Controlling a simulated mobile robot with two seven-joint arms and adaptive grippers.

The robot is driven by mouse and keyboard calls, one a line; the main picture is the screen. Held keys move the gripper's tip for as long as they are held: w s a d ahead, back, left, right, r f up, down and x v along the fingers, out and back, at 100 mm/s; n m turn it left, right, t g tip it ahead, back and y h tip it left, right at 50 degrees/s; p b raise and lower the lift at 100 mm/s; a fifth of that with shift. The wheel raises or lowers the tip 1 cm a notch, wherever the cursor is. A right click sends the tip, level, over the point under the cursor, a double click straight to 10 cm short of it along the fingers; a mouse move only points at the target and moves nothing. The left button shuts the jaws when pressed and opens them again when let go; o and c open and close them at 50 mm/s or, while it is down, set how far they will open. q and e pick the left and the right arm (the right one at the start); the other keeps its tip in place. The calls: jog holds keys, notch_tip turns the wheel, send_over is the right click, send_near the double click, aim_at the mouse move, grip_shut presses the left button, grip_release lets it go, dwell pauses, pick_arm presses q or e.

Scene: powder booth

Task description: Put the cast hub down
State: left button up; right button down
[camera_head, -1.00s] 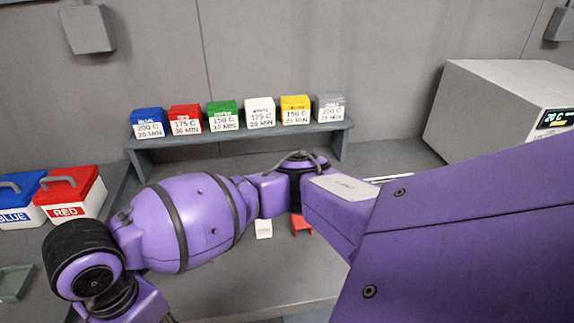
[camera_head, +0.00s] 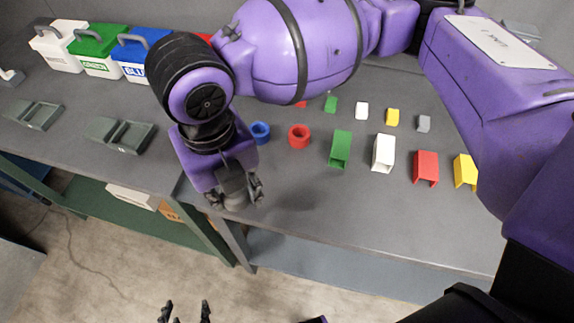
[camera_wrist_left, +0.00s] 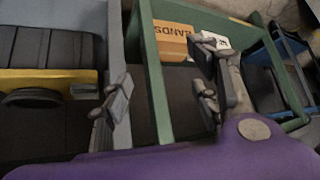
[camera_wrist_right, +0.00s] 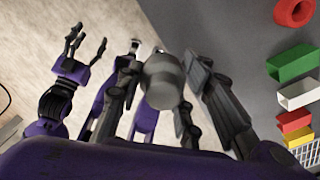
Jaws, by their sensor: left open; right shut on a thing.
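The cast hub (camera_head: 232,182) is a small grey round part. My right gripper (camera_head: 236,197) is shut on it, near the bench's front edge. My left gripper (camera_head: 185,312) shows at the bottom of the head view, over the floor, open and empty. Its open fingers also show in the left wrist view (camera_wrist_left: 163,88), with nothing between them.
Blue ring (camera_head: 260,132) and red ring (camera_head: 299,136) stand right of the hub, beside coloured channel pieces (camera_head: 341,149). Two shallow grey-green trays (camera_head: 120,134) lie on the left bench, before lidded boxes (camera_head: 96,52). Bare bench top lies in front of the coloured pieces.

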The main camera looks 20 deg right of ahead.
send_near(283, 192)
jog(key=s+a+r, duration=0.2)
jog(key=a, duration=0.2)
jog(key=d+f, duration=0.1)
jog(key=f, duration=0.1)
jog(key=w+d+f, duration=0.1)
jog(key=f, duration=0.1)
jog(key=shift+w+d, duration=0.2)
jog(key=shift+d, duration=0.2)
jog(key=shift+w+d+f, duration=0.15)
jog(key=shift+d+f, duration=0.15)
jog(key=f, duration=0.3)
jog(key=shift+d+f+b, duration=0.1)
jog(key=shift+d+b, duration=0.2)
jog(key=shift+w+f, duration=0.1)
jog(key=shift+f, duration=0.2)
pick_arm(q)
jog(key=shift+w+d+f, duration=0.1)
jog(key=shift+w+f, duration=0.05)
jog(key=shift+w, duration=0.1)
